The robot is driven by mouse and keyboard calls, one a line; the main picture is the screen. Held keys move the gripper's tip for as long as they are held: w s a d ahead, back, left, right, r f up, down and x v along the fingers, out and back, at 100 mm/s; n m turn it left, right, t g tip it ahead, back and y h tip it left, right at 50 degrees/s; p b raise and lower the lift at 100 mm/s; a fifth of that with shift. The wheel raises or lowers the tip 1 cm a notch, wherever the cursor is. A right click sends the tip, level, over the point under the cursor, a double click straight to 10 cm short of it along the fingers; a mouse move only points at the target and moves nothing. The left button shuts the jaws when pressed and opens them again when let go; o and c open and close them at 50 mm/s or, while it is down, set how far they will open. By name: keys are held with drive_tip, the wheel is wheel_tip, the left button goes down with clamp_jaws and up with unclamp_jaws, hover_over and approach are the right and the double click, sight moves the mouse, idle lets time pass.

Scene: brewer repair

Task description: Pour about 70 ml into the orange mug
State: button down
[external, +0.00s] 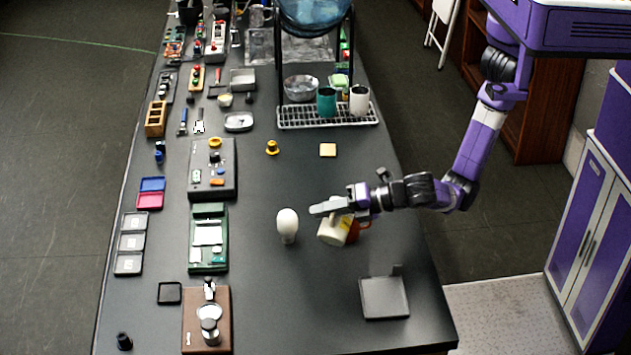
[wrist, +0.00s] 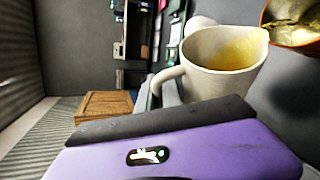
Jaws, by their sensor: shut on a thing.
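My gripper (external: 330,208) is shut on a cream jug (external: 332,232) and holds it tilted over the table's right side. In the wrist view the cream jug (wrist: 222,70) has its handle toward the jaws and yellowish liquid inside. The orange mug (external: 353,231) is largely hidden behind the jug and gripper in the external view. In the wrist view the orange mug (wrist: 292,40) is cut off at the top right, close to the jug's lip, with some yellowish liquid in it. I cannot make out a falling stream.
A white rounded object (external: 287,224) stands just left of the jug. A grey square tray (external: 384,298) lies nearer the front. A rack (external: 300,118) at the back holds a teal mug (external: 326,101) and a white mug (external: 359,99). Devices line the table's left side.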

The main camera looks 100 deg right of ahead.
sight(319, 234)
drive_tip(key=shift+s+d+r+m+t+y+b, duration=0.25)
drive_tip(key=shift+d+r+m+t+y+b, duration=0.3)
drive_tip(key=shift+b, duration=1.3)
idle(0.5)
drive_tip(key=shift+a+r, duration=0.1)
drive_tip(key=shift+r, duration=0.15)
